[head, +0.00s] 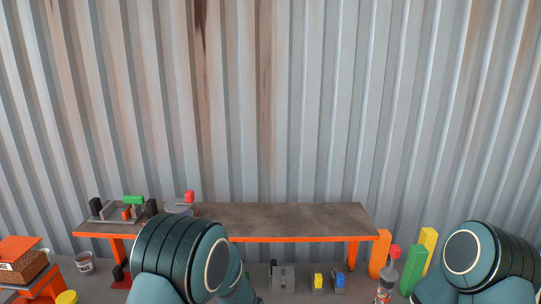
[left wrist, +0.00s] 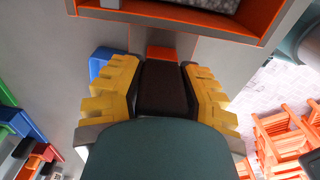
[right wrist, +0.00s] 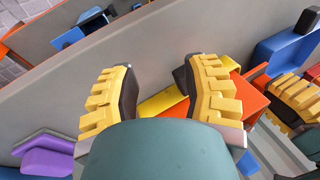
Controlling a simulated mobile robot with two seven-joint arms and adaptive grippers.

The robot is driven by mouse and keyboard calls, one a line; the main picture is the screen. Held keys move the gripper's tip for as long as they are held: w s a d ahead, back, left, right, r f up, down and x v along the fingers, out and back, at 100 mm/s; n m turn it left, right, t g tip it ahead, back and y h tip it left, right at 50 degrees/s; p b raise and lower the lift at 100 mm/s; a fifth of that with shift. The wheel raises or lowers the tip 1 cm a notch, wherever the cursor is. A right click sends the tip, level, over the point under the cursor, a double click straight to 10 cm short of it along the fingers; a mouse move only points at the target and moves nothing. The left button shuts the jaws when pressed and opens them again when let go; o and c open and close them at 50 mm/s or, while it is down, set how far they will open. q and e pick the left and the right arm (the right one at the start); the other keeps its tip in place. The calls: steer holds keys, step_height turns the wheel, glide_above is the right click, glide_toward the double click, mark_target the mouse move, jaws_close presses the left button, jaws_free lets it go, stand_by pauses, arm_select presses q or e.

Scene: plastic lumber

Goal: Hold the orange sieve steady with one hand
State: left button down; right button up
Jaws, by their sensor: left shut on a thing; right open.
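In the left wrist view, the orange sieve (left wrist: 222,27) shows at the top edge as an orange frame around a speckled grey surface. A short orange neck (left wrist: 163,52) joins it to a dark handle (left wrist: 162,88). My left gripper (left wrist: 160,66) has its yellow fingers shut on this handle from both sides. The sieve's far part is cut off. My right gripper (right wrist: 158,82) is open, with nothing held between its fingers. Yellow and orange pieces (right wrist: 163,103) lie beyond and beside its right finger. In the head view both grippers are hidden below the frame.
An orange-edged shelf (head: 290,220) stands against the corrugated wall, with small parts at its left end. Upright green (head: 412,268) and yellow (head: 428,245) blocks stand at right. A purple piece (right wrist: 48,152) and a blue piece (right wrist: 290,45) flank my right gripper. Orange racks (left wrist: 285,140) show lower right.

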steer(key=shift+o, duration=1.3)
steer(key=shift+w+d+r+n, duration=0.2)
steer(key=shift+w+d+n, duration=0.3)
steer(key=shift+n, duration=0.1)
steer(key=w+d+n, duration=0.1)
steer(key=w+d+r+n, duration=0.1)
steer(key=n, duration=0.1)
steer(key=w+d+r+n, duration=0.1)
steer(key=n, duration=0.1)
steer(key=shift+w+r+g, duration=0.25)
steer(key=shift+g, duration=0.15)
steer(key=w+a+r+n+g, duration=0.1)
steer(key=w+a+r+n, duration=0.2)
steer(key=w+r+n, duration=0.35)
steer(key=w+a+r+n+g, duration=0.1)
steer(key=w+a+r+n, duration=0.15)
steer(key=r+n, duration=0.65)
steer(key=shift+m, duration=0.55)
steer(key=shift+w+a+x, duration=0.1)
steer(key=shift+w+x, duration=0.05)
steer(key=shift+x, duration=2.4)
steer(key=shift+w+a+x, duration=0.1)
steer(key=shift+a+x, duration=0.05)
steer(key=shift+x, duration=2.45)
steer(key=shift+r, duration=0.1)
steer(key=shift+c, duration=0.2)
jaws_close()
